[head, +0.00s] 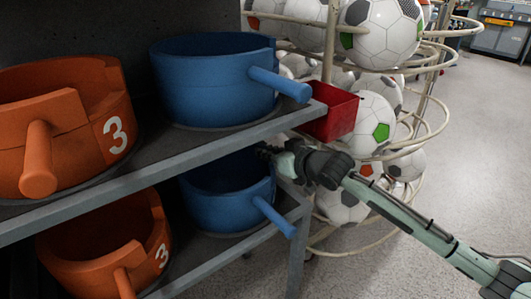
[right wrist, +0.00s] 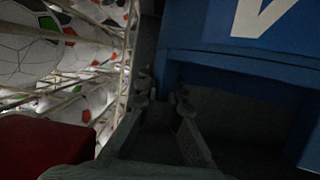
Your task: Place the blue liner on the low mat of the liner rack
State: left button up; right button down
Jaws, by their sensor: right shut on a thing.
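Two blue liners with stick handles are on the grey rack. The upper blue liner (head: 213,85) stands on the top shelf. The lower blue liner (head: 228,207) stands upright on the low shelf, on a dark round mat (head: 238,234) that is mostly hidden under it. My right gripper (head: 268,152) reaches in from the right, between the shelves, at the lower liner's rim. It is shut on that liner; the contact itself is dark. In the right wrist view, my fingers (right wrist: 162,92) are beside a blue wall with a white mark (right wrist: 250,25). My left gripper is out of view.
Orange liners marked 3 stand at the left, on the top shelf (head: 70,125) and low shelf (head: 105,250). The top shelf edge (head: 180,147) lies just above my gripper. A red bin (head: 335,112) and a wire rack of footballs (head: 385,30) are close behind. Floor is clear at right.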

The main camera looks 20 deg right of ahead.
jog(key=shift+r, duration=0.1)
jog(key=c, duration=1.7)
grip_release()
jog(key=shift+f, duration=0.2)
jog(key=shift+r, duration=0.15)
jog(key=shift+s+d, duration=0.15)
jog(key=shift+s, duration=0.2)
jog(key=v, duration=1.1)
jog(key=shift+s+r, duration=0.1)
jog(key=shift+r, duration=0.05)
